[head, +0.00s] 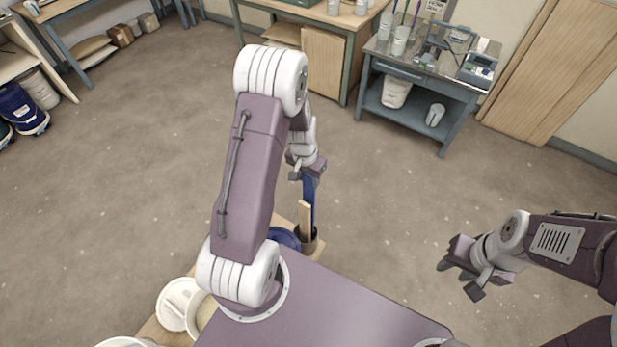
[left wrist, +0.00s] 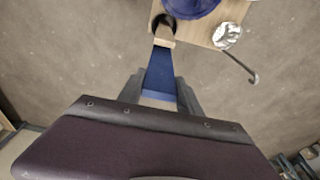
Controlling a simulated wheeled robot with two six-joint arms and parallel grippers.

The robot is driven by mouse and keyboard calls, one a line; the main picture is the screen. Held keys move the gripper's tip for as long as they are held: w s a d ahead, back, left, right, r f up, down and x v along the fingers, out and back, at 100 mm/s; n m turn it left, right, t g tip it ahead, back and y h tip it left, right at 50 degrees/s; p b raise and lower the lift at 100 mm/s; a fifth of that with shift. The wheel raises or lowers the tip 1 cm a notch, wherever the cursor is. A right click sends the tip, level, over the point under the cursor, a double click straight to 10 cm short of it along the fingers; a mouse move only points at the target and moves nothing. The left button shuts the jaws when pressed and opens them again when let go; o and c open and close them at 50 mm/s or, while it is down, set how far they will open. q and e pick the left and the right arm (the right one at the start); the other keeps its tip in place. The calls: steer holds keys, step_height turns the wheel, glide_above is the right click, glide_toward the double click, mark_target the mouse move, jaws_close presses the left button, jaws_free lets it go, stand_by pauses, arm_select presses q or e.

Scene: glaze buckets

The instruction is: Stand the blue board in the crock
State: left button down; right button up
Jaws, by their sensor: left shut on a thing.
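The blue board (head: 309,192) is held upright by my left gripper (head: 307,172). In the left wrist view, the board (left wrist: 161,72) lies between the two fingers of my left gripper (left wrist: 160,93). Its far end points toward the dark brown crock (head: 309,246), which also shows in the left wrist view (left wrist: 160,20). A pale wooden board (head: 305,219) stands in the crock and partly covers the blue board's lower end. I cannot tell whether that end is inside the rim. My right gripper (head: 462,279) is open and empty, far to the right.
A blue bucket (head: 284,238) stands beside the crock on a wooden surface (left wrist: 197,32). A silvery container (left wrist: 227,36) and a thin dark rod (left wrist: 241,67) are close by. White buckets (head: 176,302) stand at lower left.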

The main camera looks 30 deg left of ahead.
mark_target(308, 194)
arm_select(q)
steer(key=shift+f+b, duration=5)
steer(key=shift+f, duration=0.8)
steer(key=c, duration=0.7)
jaws_free()
steer(key=shift+c, duration=0.5)
steer(key=shift+s+r+p, duration=0.2)
steer(key=shift+r+p, duration=1.15)
steer(key=shift+r, duration=0.3)
steer(key=shift+s+r+p, duration=0.25)
steer(key=shift+r+p, duration=1.05)
steer(key=shift+r, duration=0.4)
steer(key=shift+s+r+p, duration=0.2)
steer(key=shift+r+p, duration=1.15)
steer(key=shift+r, duration=0.3)
steer(key=shift+f, duration=0.1)
